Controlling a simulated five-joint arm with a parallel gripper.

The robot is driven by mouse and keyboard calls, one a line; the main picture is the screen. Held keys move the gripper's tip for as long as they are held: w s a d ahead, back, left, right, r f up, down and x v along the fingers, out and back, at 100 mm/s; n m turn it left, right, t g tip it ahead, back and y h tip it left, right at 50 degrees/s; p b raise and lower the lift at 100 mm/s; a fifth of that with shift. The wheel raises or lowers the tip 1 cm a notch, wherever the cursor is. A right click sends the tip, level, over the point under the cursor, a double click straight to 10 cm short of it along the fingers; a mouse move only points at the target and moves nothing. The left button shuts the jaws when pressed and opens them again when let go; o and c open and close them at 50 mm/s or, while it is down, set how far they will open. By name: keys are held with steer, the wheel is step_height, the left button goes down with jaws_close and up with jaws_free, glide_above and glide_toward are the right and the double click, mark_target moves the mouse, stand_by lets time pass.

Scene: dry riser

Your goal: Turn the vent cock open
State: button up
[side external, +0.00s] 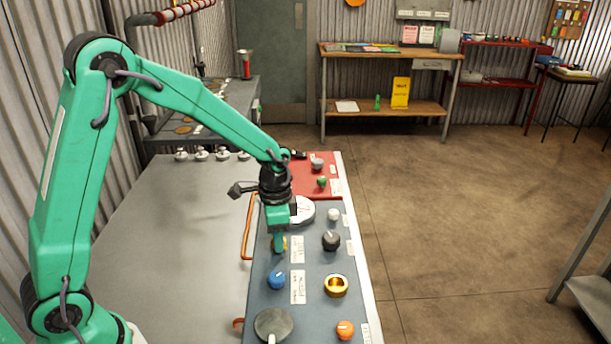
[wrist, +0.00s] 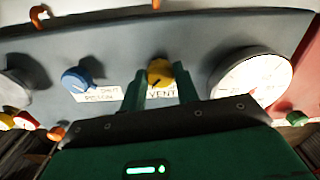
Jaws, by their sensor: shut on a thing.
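The vent cock is a yellow knob (wrist: 160,72) on the grey panel, beside a white label reading VENT (wrist: 162,95). My gripper (wrist: 160,85) is shut on it, with one finger on each side of the knob in the wrist view. In the side external view my gripper (side external: 280,242) points down onto the panel (side external: 308,262) and hides most of the yellow knob. A dark line shows on the knob's face, but its exact turn angle is hard to tell.
A blue knob (side external: 277,280) sits close by, nearer the camera. A white-faced gauge (side external: 305,209) stands just behind my gripper. An orange rail (side external: 248,225) runs along the left edge.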

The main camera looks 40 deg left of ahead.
steer(key=shift+r, duration=0.1)
steer(key=o, duration=1)
steer(key=shift+c, duration=0.2)
steer(key=shift+r, duration=3.9)
